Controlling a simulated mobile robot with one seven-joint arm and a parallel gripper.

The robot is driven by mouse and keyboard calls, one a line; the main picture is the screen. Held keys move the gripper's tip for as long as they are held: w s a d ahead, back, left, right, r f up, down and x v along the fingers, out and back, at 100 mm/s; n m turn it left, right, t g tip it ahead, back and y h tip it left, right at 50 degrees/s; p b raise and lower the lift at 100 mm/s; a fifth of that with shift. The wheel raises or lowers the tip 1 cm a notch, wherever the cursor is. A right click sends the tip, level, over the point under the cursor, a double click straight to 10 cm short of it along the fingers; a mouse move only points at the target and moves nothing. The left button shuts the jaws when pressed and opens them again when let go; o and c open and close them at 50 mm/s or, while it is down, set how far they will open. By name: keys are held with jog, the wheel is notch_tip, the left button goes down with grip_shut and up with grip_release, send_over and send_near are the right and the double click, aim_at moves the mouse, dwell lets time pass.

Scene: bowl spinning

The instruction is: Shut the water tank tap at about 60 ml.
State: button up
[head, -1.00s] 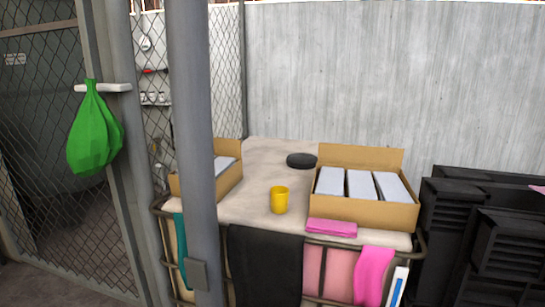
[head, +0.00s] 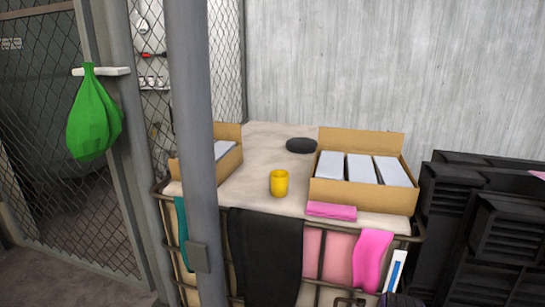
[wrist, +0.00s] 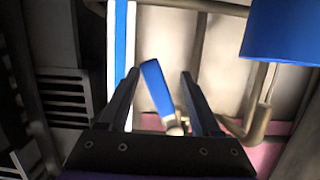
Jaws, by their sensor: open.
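The water tank (head: 262,170) is a pale block in a metal cage, with goods on its top. A white and blue upright strip (head: 395,271) is on its front right; it also shows in the wrist view (wrist: 121,45). No level marks are readable. In the wrist view, a blue lever (wrist: 156,86), apparently the tap handle, stands tilted between the two dark fingers of my gripper (wrist: 159,75). My gripper is open, with gaps on both sides of the lever. The tap's outlet and any water are not visible.
A blue object (wrist: 288,32) sits upper right in the wrist view, beside a cage bar (wrist: 262,105). Pink and black cloths (head: 266,255) hang on the tank's front. Boxes (head: 362,196) and a yellow cup (head: 279,184) stand on top. Black crates (head: 465,225) stand right.

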jog(key=a, duration=0.1)
jog(key=w+a, duration=0.1)
jog(key=a, duration=0.1)
jog(key=shift+a, duration=0.3)
dwell(0.3)
jog(key=shift+d, duration=0.25)
jog(key=shift+s+d, duration=0.1)
jog(key=shift+d, duration=0.15)
